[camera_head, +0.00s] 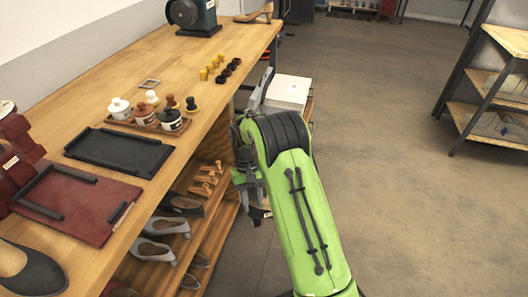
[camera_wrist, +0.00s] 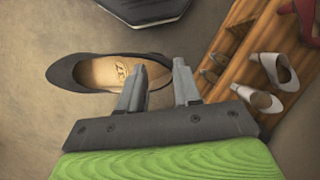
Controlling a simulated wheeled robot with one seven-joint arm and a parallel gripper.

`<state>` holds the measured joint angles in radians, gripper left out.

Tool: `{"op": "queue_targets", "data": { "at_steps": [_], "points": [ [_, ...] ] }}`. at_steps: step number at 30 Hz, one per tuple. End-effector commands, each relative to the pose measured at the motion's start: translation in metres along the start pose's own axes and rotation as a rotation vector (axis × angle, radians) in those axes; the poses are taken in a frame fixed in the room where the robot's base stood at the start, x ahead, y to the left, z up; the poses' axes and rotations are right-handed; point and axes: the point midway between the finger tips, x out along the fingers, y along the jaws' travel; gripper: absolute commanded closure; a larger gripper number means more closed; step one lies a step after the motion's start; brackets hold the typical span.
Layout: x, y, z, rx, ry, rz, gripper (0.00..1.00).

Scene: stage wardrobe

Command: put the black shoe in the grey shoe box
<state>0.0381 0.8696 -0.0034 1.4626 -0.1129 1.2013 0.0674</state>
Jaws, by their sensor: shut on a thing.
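The black shoe (camera_wrist: 68,72), with a tan insole, shows in the wrist view between and beyond my fingers. My gripper (camera_wrist: 158,88) is shut on the heel end of the shoe, one finger over the opening and the other at its outer side. In the head view my gripper (camera_head: 248,187) hangs beside the shelves, mostly behind my green arm, and a small dark part of the shoe (camera_head: 259,213) shows below it. A pale, whitish-grey box (camera_head: 288,90) stands beyond my arm; I cannot tell whether it is the grey shoe box or whether it is open.
A wooden workbench (camera_head: 85,98) runs along the left with trays, pots and small pieces on it. Another dark shoe (camera_head: 28,272) is on its near end. Grey shoes (camera_head: 168,226) and other footwear fill the shelves below. The floor (camera_head: 410,190) to the right is clear.

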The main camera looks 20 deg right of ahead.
Motion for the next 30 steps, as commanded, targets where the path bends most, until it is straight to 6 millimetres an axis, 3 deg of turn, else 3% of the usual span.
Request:
{"op": "queue_targets", "data": {
  "at_steps": [13,30],
  "points": [
    [-0.006,0.0,0.002,-0.001,0.002,-0.001,1.0],
    [-0.084,-0.005,0.051,0.0,-0.003,0.0,1.0]
  ]
}}
